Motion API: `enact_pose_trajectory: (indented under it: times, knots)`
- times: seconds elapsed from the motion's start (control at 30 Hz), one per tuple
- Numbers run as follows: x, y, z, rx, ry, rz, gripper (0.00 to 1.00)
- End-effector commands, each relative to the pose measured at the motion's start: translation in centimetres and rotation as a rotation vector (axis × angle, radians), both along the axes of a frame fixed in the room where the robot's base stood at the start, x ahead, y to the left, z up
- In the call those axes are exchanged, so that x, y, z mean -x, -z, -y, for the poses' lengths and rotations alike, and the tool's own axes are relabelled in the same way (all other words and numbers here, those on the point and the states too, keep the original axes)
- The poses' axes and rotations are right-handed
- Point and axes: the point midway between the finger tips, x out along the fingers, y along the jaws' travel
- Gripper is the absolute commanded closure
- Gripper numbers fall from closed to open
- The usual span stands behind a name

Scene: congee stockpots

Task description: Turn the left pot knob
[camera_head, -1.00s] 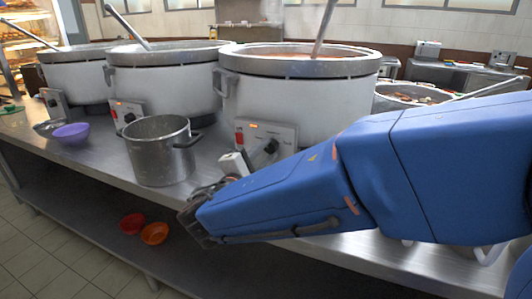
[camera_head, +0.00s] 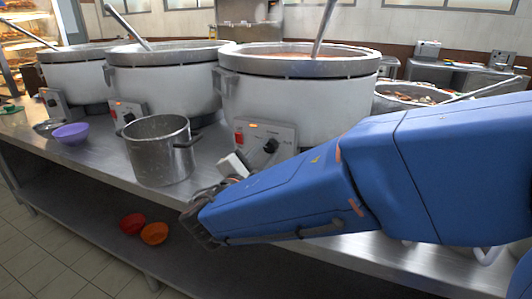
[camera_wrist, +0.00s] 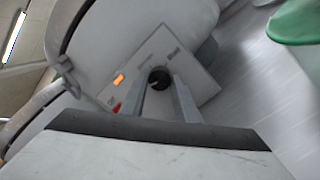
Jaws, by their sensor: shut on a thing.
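Three white pots stand in a row on the counter: left pot (camera_head: 72,72), middle pot (camera_head: 175,82) and the large near pot (camera_head: 300,100). Each has a front panel. The near pot's panel (camera_head: 255,130) has an orange light, a red switch and a black knob (camera_head: 270,146). In the wrist view, my gripper (camera_wrist: 167,85) has its two fingers closed on either side of a black knob (camera_wrist: 160,78) on a panel (camera_wrist: 195,75). The layout there fits the near pot, but I cannot be certain.
A steel stockpot (camera_head: 158,150) stands in front of the middle pot, left of my arm. A purple bowl (camera_head: 71,133) sits farther left. Red (camera_head: 132,223) and orange (camera_head: 154,233) bowls lie on the lower shelf. A green object (camera_wrist: 295,22) shows in the wrist view.

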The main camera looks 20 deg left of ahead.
Motion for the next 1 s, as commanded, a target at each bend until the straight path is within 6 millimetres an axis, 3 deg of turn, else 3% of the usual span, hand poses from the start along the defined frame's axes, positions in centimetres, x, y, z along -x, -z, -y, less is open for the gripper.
enact_pose_trajectory:
  times: [0.03, 0.07, 0.1, 0.13, 0.57, 1.0]
  knots:
    - [0.0, 0.2, 0.0, 0.003, 0.0, -0.003, 0.94]
    - [0.0, 0.2, 0.0, 0.003, 0.0, -0.003, 0.65]
    - [0.0, 0.2, 0.0, 0.003, -0.001, -0.002, 0.55]
    - [0.0, 0.2, 0.0, 0.002, -0.001, -0.002, 0.53]
    - [0.9, 0.1, -0.2, 0.0, -0.002, 0.0, 0.53]
    - [8.5, 0.7, -1.0, 0.0, -0.004, -0.002, 0.53]
